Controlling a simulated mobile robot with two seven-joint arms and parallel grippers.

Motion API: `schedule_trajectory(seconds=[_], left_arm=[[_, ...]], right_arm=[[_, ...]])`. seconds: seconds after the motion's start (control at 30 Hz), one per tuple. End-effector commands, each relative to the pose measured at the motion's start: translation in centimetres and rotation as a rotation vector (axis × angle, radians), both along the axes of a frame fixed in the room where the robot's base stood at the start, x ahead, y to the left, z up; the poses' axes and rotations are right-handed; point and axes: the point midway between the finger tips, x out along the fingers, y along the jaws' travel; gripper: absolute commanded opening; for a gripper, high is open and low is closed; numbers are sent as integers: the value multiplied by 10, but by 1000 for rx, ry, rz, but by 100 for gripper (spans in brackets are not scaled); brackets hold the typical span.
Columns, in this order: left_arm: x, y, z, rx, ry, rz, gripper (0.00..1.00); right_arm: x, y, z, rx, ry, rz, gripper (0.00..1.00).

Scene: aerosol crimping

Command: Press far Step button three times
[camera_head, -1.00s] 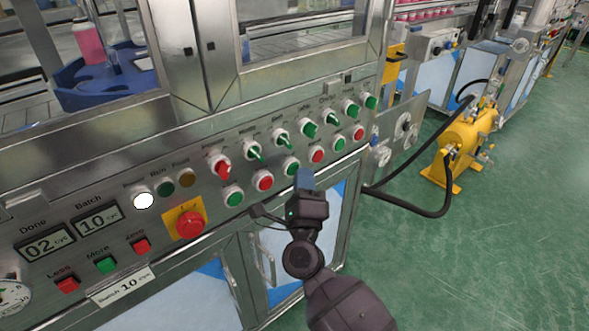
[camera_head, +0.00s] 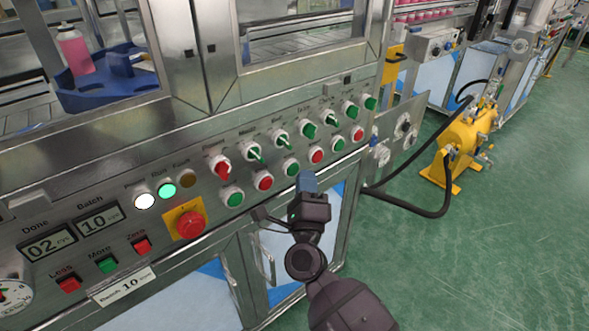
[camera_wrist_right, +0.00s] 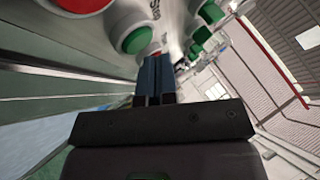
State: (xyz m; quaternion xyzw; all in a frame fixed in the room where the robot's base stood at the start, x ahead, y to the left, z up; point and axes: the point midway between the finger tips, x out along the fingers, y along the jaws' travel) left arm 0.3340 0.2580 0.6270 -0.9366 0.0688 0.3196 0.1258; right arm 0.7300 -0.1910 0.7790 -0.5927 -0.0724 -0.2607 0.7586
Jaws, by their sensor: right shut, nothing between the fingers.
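The control panel (camera_head: 150,135) carries a slanted upper row of knobs and a lower row of green and red buttons. Two green buttons are at the right end of the upper row: the nearer one (camera_head: 351,110) and the far one (camera_head: 371,103). Their labels are too small to read. My right gripper (camera_head: 307,180), with blue fingers, is shut and empty, just below the lower button row. In the right wrist view its fingers (camera_wrist_right: 155,75) point toward the panel, with a green button (camera_wrist_right: 133,38) at their upper left. My left gripper is not in view.
A red emergency knob on a yellow plate (camera_head: 190,224) is left of my right arm. White (camera_head: 145,201) and green (camera_head: 167,191) lamps are lit. The Done display reads 02. A yellow tank with a black hose (camera_head: 465,143) stands right, on open green floor.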

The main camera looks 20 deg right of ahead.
Motion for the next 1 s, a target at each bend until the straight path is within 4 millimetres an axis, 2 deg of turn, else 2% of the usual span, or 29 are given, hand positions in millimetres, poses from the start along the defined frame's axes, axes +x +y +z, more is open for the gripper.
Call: schedule_trajectory(seconds=[0.47, 1.0], left_arm=[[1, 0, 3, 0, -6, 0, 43], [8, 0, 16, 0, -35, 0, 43]], right_arm=[[-6, -2, 0, 0, 0, 0, 0], [-45, -16, 1, -1, -1, -1, 0]])
